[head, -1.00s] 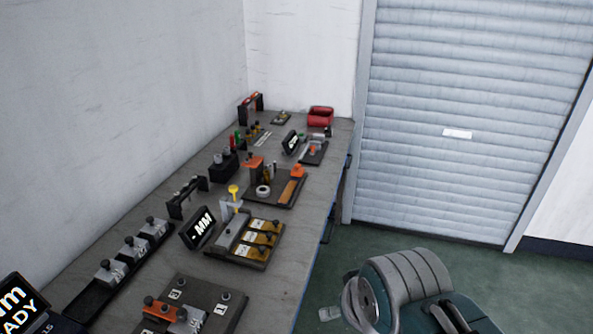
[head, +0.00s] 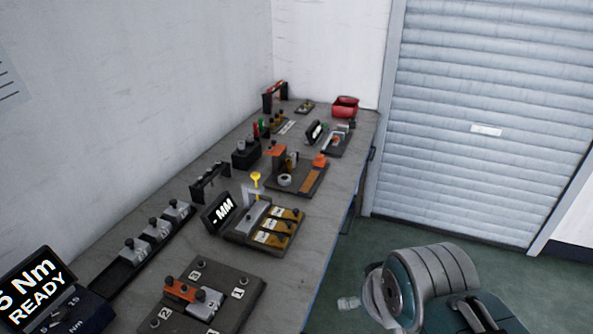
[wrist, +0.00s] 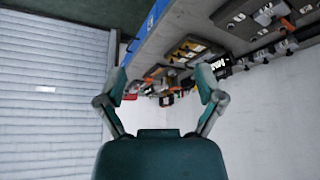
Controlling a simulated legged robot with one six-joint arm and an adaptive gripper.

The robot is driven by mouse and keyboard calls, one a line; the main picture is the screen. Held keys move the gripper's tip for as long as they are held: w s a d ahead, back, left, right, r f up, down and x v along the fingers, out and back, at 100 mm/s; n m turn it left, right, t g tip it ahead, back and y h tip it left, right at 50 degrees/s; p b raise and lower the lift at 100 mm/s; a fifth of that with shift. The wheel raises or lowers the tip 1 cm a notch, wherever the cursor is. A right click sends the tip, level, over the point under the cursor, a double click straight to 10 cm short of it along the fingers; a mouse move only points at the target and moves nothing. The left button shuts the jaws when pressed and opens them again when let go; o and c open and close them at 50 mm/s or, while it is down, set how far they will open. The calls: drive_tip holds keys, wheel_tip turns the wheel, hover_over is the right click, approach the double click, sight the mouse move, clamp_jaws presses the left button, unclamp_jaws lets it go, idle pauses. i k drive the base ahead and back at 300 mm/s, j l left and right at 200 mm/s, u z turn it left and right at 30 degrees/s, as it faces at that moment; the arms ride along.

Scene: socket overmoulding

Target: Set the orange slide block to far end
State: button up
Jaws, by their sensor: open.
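An orange block (head: 320,160) sits at the far end of a brown strip (head: 311,181) on a dark fixture plate, along the bench's right side in the head view. It looks like the slide block, though other orange parts are near. One is an orange piece (head: 275,151) at the left of the same plate; another is an orange bar (head: 180,290) on the nearest plate. My gripper (wrist: 163,83) is open and empty in the wrist view, its two fingers apart. It is clear of the bench and touches no block.
The grey bench (head: 318,232) runs along the wall. A gauge fixture with a display (head: 219,212), a row of grey blocks (head: 156,230), a torque display (head: 35,290) and a red bin (head: 345,106) stand on it. Floor right of the bench is open up to the shutter (head: 480,130).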

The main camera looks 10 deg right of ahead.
sight(320, 161)
drive_tip(key=i+l, duration=0.4)
drive_tip(key=i+l+z, duration=0.15)
drive_tip(key=i+l, duration=0.2)
drive_tip(key=i, duration=0.15)
drive_tip(key=i+l, duration=0.35)
drive_tip(key=i, duration=0.15)
drive_tip(key=i+l+z, duration=0.1)
drive_tip(key=i+l, duration=0.2)
drive_tip(key=i, duration=0.2)
